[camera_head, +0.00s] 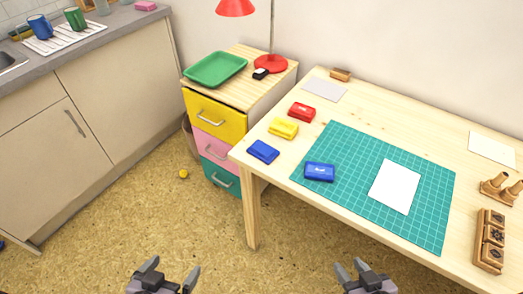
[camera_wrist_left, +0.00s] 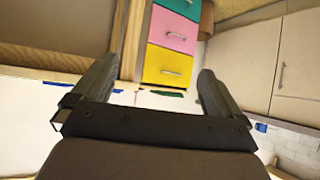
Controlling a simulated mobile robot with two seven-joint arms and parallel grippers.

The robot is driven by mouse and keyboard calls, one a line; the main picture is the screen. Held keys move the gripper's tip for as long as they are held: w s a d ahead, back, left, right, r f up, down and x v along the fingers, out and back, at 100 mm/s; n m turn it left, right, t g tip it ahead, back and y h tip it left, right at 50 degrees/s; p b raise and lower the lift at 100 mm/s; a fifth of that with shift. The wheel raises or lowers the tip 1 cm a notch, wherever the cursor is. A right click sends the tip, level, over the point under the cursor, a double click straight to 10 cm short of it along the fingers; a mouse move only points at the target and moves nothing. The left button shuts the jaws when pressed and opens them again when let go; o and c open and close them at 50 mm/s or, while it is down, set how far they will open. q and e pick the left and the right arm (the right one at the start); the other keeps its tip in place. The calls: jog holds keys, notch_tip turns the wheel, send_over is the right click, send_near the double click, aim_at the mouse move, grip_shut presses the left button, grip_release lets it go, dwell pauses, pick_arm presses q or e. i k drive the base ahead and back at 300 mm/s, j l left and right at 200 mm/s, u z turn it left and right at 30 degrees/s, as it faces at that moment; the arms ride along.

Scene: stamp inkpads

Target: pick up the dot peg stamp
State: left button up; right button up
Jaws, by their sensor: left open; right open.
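My left gripper (camera_head: 171,272) is open and empty, low over the floor in front of the table, far left of the pegs. It also shows in the left wrist view (camera_wrist_left: 155,85), with nothing between its fingers. My right gripper (camera_head: 351,269) is open and empty, below the table's front edge and left of the pegs.
A wooden rack of block stamps (camera_head: 490,240) sits in front of the holder. A green cutting mat (camera_head: 325,145) bears white paper (camera_head: 395,187) and a blue inkpad (camera_head: 320,172). Red (camera_head: 302,112), yellow (camera_head: 283,128) and blue (camera_head: 263,152) inkpads lie left of it. A drawer unit (camera_head: 215,115) stands left.

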aim_at(499, 179)
jog(key=k+l+z, duration=0.15)
jog(key=z, duration=1.45)
jog(key=i+l, duration=0.1)
jog(key=l, duration=0.2)
jog(key=i+l, duration=0.1)
jog(key=l, duration=0.2)
jog(key=l+u, duration=0.15)
jog(key=u, duration=0.25)
jog(key=i+l+u, duration=0.1)
jog(key=l+u, duration=0.25)
jog(key=j, duration=0.15)
